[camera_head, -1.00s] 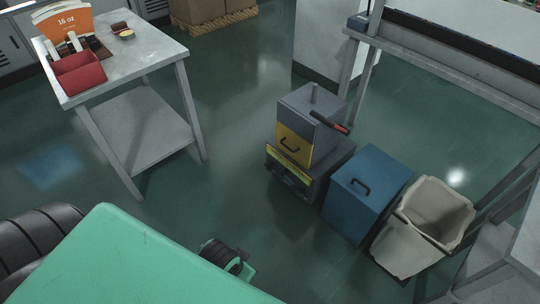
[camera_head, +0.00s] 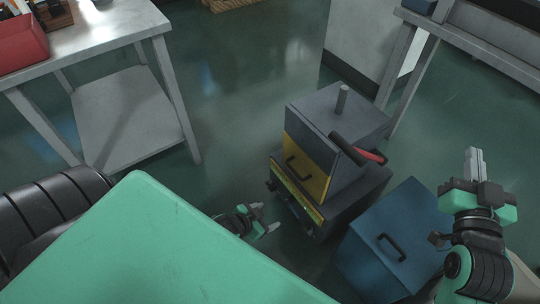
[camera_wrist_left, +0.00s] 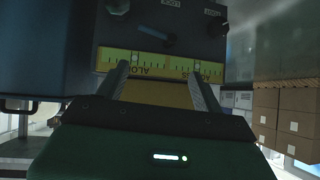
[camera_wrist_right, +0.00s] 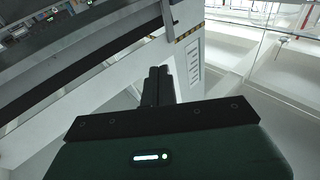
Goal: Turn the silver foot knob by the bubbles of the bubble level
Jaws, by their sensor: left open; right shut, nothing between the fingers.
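A machine with a yellow door (camera_head: 306,168) and grey base stands on the floor. The bubble level (camera_wrist_left: 165,63), a yellow-green strip with bubbles, is on its base front in the left wrist view. Round knobs stand near it: a greyish one (camera_wrist_left: 118,6) and a dark one (camera_wrist_left: 217,27) by a small label that I cannot read surely. I cannot tell which is the silver foot knob. My left gripper (camera_head: 266,217) is open and empty in front of the base, fingers toward the strip. My right gripper (camera_head: 473,160) is shut and empty, raised at the right.
A blue box (camera_head: 385,225) with a black handle stands right of the machine. A grey table (camera_head: 120,30) is at the upper left, with a red tray (camera_head: 20,42). A red-gripped lever (camera_head: 370,155) sticks out of the machine's side. Open floor lies between table and machine.

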